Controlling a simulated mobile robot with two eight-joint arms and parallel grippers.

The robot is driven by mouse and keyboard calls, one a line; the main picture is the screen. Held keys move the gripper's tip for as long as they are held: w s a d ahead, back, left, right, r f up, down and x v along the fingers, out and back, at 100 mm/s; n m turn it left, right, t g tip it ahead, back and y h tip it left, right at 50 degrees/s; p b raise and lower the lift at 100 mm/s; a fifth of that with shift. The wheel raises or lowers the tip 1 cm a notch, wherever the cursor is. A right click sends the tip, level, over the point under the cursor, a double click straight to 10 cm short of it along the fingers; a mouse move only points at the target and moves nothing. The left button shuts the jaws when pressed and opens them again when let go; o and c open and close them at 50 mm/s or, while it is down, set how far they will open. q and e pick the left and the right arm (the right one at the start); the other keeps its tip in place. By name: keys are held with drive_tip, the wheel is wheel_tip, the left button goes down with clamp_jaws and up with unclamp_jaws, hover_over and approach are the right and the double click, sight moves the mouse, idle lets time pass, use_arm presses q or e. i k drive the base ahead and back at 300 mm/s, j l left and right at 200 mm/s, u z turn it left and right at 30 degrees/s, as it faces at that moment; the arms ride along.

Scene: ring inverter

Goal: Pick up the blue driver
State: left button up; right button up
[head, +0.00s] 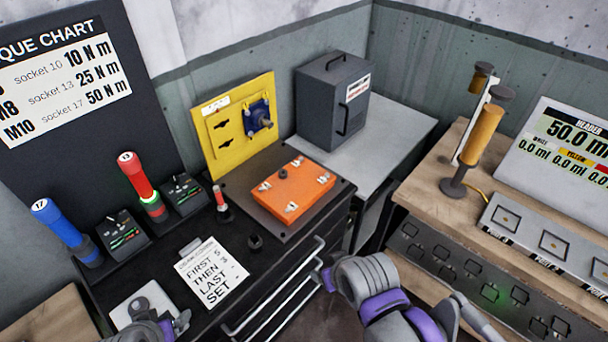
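The blue driver (62,226) stands at the far left of the black bench, tilted in the view, with a white "17" label on its top end and its dark lower end in a holder. My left arm's end (158,326) shows at the bottom edge, low and to the right of the driver and apart from it. It is cut off by the frame, so its finger opening is unclear. My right arm (375,290), grey and purple, is at the bottom centre, far from the driver. Its fingers cannot be made out clearly.
A red driver (137,176) labelled "13" with a green glowing ring stands right of the blue one, with small control boxes (122,234) between and beside them. A paper card (212,272), an orange block (293,188) and a yellow panel (227,150) are also on the bench.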

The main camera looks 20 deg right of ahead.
sight(46, 211)
drive_tip(key=z, duration=0.9)
drive_tip(key=u, duration=2.05)
drive_tip(key=i+j+u, duration=0.25)
drive_tip(key=j+u, duration=0.25)
drive_tip(key=j, duration=0.25)
drive_tip(key=i+j+u, duration=0.25)
